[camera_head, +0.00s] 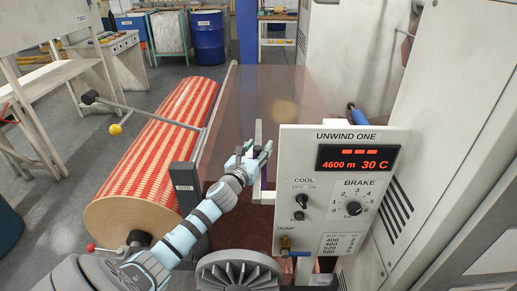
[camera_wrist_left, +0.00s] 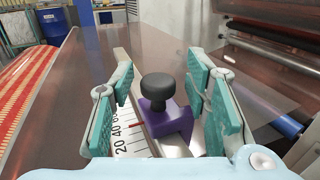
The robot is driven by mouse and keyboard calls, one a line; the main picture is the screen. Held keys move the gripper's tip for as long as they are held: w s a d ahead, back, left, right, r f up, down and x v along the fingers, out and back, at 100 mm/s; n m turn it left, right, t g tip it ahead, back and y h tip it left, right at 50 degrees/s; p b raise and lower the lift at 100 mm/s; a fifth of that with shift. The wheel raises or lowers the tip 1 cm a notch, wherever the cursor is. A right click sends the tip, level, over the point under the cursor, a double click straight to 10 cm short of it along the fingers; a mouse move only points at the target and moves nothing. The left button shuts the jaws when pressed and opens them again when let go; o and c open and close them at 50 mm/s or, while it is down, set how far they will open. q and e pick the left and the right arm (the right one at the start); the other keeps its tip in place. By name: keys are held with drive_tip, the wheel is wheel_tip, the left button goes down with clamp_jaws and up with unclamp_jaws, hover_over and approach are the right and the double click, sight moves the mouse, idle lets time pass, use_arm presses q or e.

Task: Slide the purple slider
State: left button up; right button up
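The purple slider (camera_wrist_left: 164,119) with a round black knob (camera_wrist_left: 158,88) shows in the left wrist view. It sits on a pale rail beside a white scale with black numbers (camera_wrist_left: 127,132); a red pointer lies near the 20 to 40 marks. My left gripper (camera_wrist_left: 160,92) is open, its teal-padded fingers on either side of the knob and apart from it. In the head view my left gripper (camera_head: 255,153) is at the rail, left of the control panel; the slider is mostly hidden there. My right gripper does not show.
The "UNWIND ONE" control panel (camera_head: 341,190) stands close to the right of my left gripper. A large red-and-cream roll (camera_head: 160,150) lies to the left. A translucent film (camera_head: 265,95) stretches behind the rail. A grey handwheel (camera_head: 240,272) is at the bottom.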

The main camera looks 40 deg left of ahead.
use_arm(q)
drive_tip(key=shift+a, duration=0.1)
drive_tip(key=shift+s+f, duration=0.1)
drive_tip(key=shift+s, duration=0.2)
drive_tip(key=v, duration=1.1)
drive_tip(key=shift+s, duration=0.2)
